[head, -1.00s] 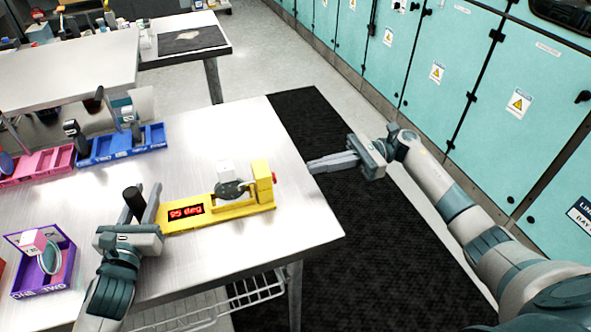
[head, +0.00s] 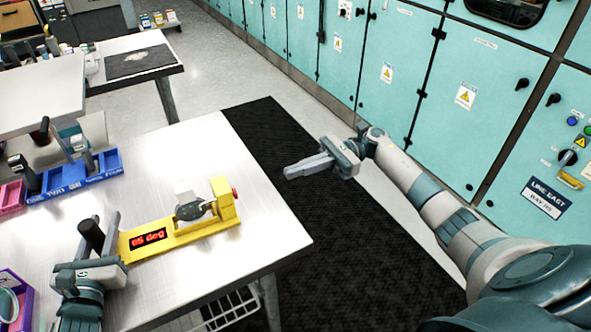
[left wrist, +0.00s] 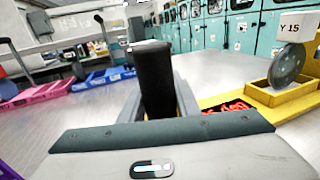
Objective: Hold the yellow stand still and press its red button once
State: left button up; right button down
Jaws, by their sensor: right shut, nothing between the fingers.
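The yellow stand (head: 180,237) lies on the steel table, with a red digit display (head: 148,239), a grey round part with a white tag (head: 194,207) and a raised block at its right end. The red button (head: 235,193) is on that block's right side. A black upright post (head: 91,235) is at the stand's left end. My left gripper (head: 97,245) is shut on the post, a finger on each side, also seen in the left wrist view (left wrist: 157,105). My right gripper (head: 288,171) is shut and empty, beyond the table's right edge, apart from the button.
Blue bins (head: 75,176) and a pink bin (head: 11,196) stand at the table's back left, a purple box (head: 18,300) at front left. The steel table (head: 210,150) is clear behind the stand. Teal cabinets (head: 400,60) line the right, past a dark mat (head: 330,240).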

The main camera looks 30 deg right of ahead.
aim_at(97, 249)
pick_arm(q)
jog(key=o, duration=0.4)
jog(key=shift+p+v, duration=0.5)
jog(key=shift+v, duration=0.7)
jog(key=shift+p+v, duration=0.75)
jog(key=shift+v, duration=2.55)
jog(key=shift+r, duration=0.15)
